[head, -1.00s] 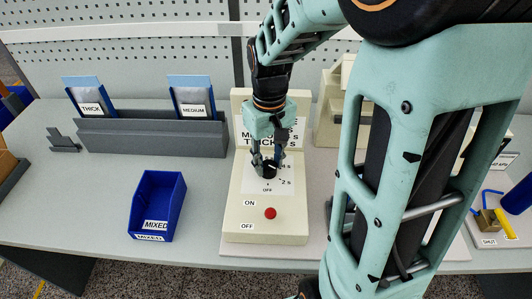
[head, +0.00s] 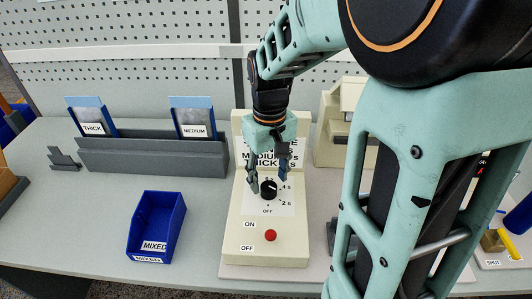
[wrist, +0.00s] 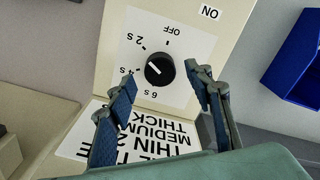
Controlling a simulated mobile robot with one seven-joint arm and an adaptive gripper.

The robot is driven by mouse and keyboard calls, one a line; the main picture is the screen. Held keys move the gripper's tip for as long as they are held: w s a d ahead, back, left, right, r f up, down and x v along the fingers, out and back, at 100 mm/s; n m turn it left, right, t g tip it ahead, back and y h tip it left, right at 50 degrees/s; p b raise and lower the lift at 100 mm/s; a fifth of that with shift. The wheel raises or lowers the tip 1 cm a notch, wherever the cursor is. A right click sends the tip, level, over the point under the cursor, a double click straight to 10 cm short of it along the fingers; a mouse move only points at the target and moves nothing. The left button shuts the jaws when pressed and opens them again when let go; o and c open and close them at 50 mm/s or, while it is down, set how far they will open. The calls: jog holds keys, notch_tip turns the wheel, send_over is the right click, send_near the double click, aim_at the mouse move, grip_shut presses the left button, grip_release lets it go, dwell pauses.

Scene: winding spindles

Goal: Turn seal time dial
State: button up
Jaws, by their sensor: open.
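The black seal time dial (head: 269,190) sits on a white scale plate on the cream control box (head: 236,226). The plate is marked OFF, 2 s, 4 s and 6 s. In the wrist view the dial (wrist: 160,70) shows whole, with a pale pointer mark on its left side, towards the 2 s and 4 s side; the exact setting is hard to tell. My gripper (head: 268,183) is open above and behind the dial. In the wrist view its blue-padded fingers (wrist: 162,78) stand apart on either side below the dial, empty and not touching it.
A blue MIXED bin (head: 157,222) and a grey rack (head: 150,157) with THICK and MEDIUM packs stand to the left.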

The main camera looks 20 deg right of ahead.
aim_at(269, 186)
notch_tip(269, 186, up, 10)
dwell(0.3)
